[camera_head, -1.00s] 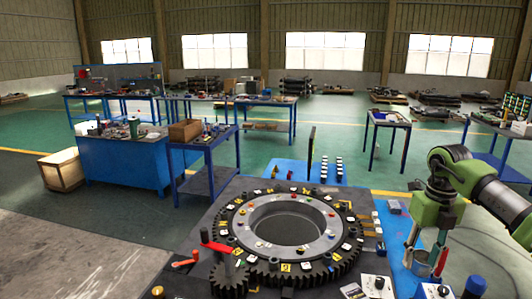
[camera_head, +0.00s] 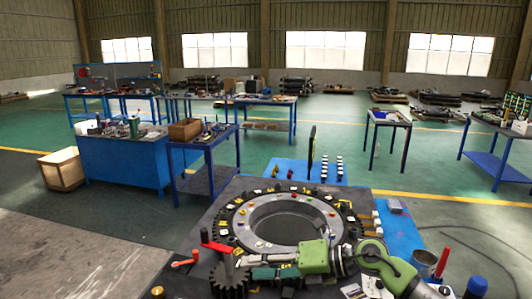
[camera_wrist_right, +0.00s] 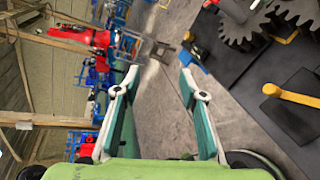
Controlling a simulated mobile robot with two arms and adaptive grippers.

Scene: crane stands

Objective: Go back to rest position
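My right gripper (camera_head: 262,273) reaches in from the right in the head view. Its green wrist housing lies over the front edge of the ring gear (camera_head: 240,220), with the fingers pointing left toward the small gear. In the right wrist view my right gripper (camera_wrist_right: 160,68) has its two teal fingers spread apart, with nothing between them. My left arm does not show in the head view. A red shape (camera_wrist_right: 88,38) at the upper left of the wrist view may be part of it, but its fingers cannot be made out.
A grey cup (camera_head: 424,262) with a red-handled tool stands at the right. A wooden box (camera_head: 185,130) sits on a blue table behind.

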